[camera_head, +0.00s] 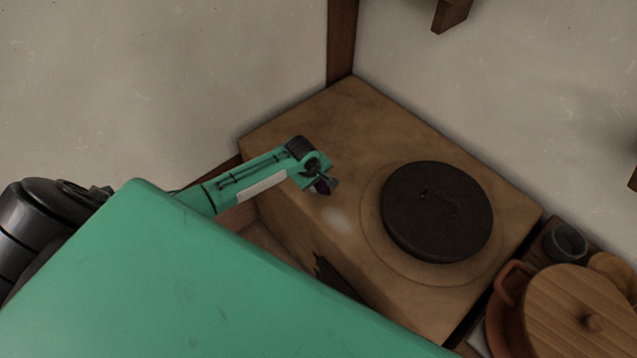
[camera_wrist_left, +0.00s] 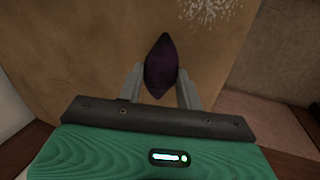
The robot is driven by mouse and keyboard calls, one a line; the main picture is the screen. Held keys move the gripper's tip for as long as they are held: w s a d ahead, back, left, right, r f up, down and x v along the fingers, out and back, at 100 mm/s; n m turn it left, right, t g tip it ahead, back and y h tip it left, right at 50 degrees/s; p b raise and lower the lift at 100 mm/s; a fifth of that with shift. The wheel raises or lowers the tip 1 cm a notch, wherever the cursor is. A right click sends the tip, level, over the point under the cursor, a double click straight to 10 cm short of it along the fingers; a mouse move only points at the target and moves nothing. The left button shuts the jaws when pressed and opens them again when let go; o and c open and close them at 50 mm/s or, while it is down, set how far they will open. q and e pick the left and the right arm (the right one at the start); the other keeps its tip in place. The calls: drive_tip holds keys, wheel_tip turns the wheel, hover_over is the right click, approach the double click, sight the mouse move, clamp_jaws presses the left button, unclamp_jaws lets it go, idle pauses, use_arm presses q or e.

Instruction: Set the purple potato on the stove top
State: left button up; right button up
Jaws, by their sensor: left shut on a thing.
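The purple potato (camera_wrist_left: 161,68) is dark and pointed at its ends. In the left wrist view it sits between the two fingers of my left gripper (camera_wrist_left: 160,88), which is shut on it. In the head view the left gripper (camera_head: 325,183) holds the potato (camera_head: 322,187) over the left part of the brown stove top (camera_head: 310,115). The stove top (camera_wrist_left: 105,60) also fills much of the left wrist view behind the potato. I cannot tell whether the potato touches the surface. My right gripper is not in view.
A round dark lid or plate (camera_head: 437,212) covers the right middle of the stove top. A pale patch (camera_head: 336,219) lies near the gripper. At the lower right are a pot with a wooden lid (camera_head: 585,315) and a dark cup (camera_head: 565,242). The stove's back left is clear.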

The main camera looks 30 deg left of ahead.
use_arm(q)
drive_tip(key=shift+f, duration=0.45)
drive_tip(key=shift+f, duration=0.15)
drive_tip(key=o, duration=1.1)
drive_tip(key=shift+c, duration=0.2)
drive_tip(key=v, duration=1.2)
